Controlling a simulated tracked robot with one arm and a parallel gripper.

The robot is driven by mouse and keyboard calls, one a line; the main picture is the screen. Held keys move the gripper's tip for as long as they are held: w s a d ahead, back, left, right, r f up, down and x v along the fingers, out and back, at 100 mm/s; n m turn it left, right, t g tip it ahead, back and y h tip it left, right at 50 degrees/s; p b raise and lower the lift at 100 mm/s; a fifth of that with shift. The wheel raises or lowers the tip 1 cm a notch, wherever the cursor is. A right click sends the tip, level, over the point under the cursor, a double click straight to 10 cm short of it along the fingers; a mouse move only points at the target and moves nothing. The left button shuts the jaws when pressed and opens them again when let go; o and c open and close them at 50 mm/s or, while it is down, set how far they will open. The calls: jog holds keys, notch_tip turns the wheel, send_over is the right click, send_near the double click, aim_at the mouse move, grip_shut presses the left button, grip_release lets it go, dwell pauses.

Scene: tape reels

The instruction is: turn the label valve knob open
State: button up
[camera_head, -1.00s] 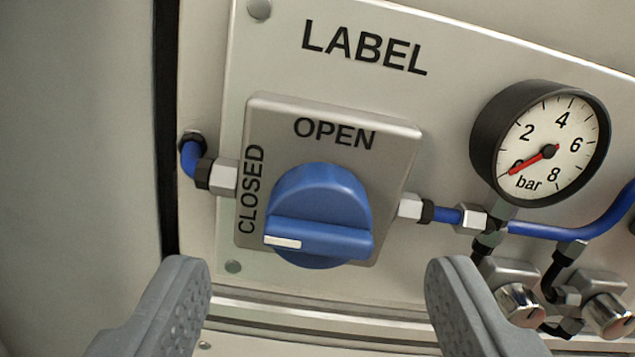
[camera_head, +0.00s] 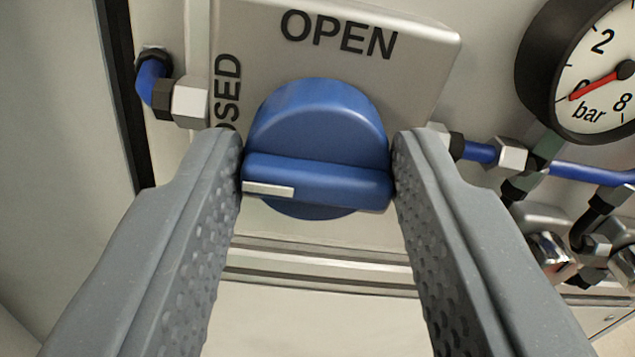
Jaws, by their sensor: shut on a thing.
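The blue valve knob (camera_head: 318,125) sits on a grey square plate (camera_head: 425,60) marked OPEN above and CLOSED at the left. Its raised bar lies crosswise, and the white mark (camera_head: 268,189) at its left end points to the CLOSED side. My gripper (camera_head: 317,180) is shut on the knob, one finger against each end of the bar. The left finger covers part of the word CLOSED and the plate's lower left.
A pressure gauge (camera_head: 600,70) stands at the upper right, its red needle near the bottom of the scale. Blue hose with fittings (camera_head: 480,152) runs right from the plate. A hose elbow (camera_head: 150,80) is at the left. Metal fittings (camera_head: 550,255) sit at the lower right.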

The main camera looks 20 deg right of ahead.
jog(key=shift+w+a, duration=0.15)
jog(key=shift+r+m+p, duration=0.1)
jog(key=shift+m+p, duration=0.2)
jog(key=shift+p, duration=0.6)
jog(key=shift+r+m+p, duration=0.15)
jog(key=shift+m+p, duration=0.35)
jog(key=shift+p, duration=0.55)
jog(key=m+p, duration=0.2)
jog(key=p, duration=0.2)
jog(key=shift+m, duration=0.3)
jog(key=m+p, duration=0.3)
jog(key=p, duration=0.1)
jog(key=shift+m, duration=0.3)
jog(key=m+p, duration=0.2)
jog(key=shift+f+m, duration=0.2)
jog(key=shift+m, duration=0.2)
jog(key=m+p, duration=0.2)
jog(key=m, duration=0.1)
jog(key=shift+d, duration=0.25)
jog(key=shift+f+m, duration=0.15)
jog(key=shift+m, duration=0.85)
jog(key=shift+f+m, duration=0.1)
jog(key=shift+m, duration=0.9)
